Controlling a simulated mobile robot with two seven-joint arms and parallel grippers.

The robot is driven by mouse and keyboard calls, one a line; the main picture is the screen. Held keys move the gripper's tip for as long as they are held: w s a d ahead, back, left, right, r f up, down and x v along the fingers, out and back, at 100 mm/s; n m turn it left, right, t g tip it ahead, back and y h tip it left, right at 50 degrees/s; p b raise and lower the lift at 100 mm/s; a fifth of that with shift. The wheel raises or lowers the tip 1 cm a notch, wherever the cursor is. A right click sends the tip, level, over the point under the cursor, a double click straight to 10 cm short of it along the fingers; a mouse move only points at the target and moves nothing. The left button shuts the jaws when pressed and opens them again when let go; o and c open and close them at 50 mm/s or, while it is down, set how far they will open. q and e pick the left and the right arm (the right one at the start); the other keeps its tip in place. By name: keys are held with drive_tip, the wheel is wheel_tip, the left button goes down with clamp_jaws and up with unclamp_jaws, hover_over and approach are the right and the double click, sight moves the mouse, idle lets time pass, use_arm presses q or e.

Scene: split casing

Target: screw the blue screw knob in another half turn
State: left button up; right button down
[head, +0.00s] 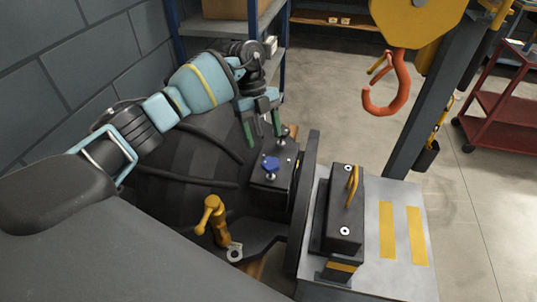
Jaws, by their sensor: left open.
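The blue screw knob (270,163) stands upright on top of a dark block (268,183) of the casing, with a metal shank under its head. My left gripper (263,130) is just above and behind the knob, fingers pointing down. Its greenish fingers are apart with nothing visible between them, and they look clear of the knob. My left arm comes in from the left over the casing. How deep the screw sits in the block cannot be told. My right gripper is not in view.
A yellow clamp handle (211,215) rises in front of the knob. To the right, a dark block with a yellow handle (352,186) sits on a grey table (400,278). An orange hook (401,88) hangs at the upper right. A red cart (500,120) stands beyond.

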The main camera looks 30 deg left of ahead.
sight(270, 162)
use_arm(q)
drive_tip(key=x, duration=0.7)
drive_tip(key=shift+d+f, duration=0.1)
drive_tip(key=shift+f, duration=0.1)
drive_tip(key=c, duration=1)
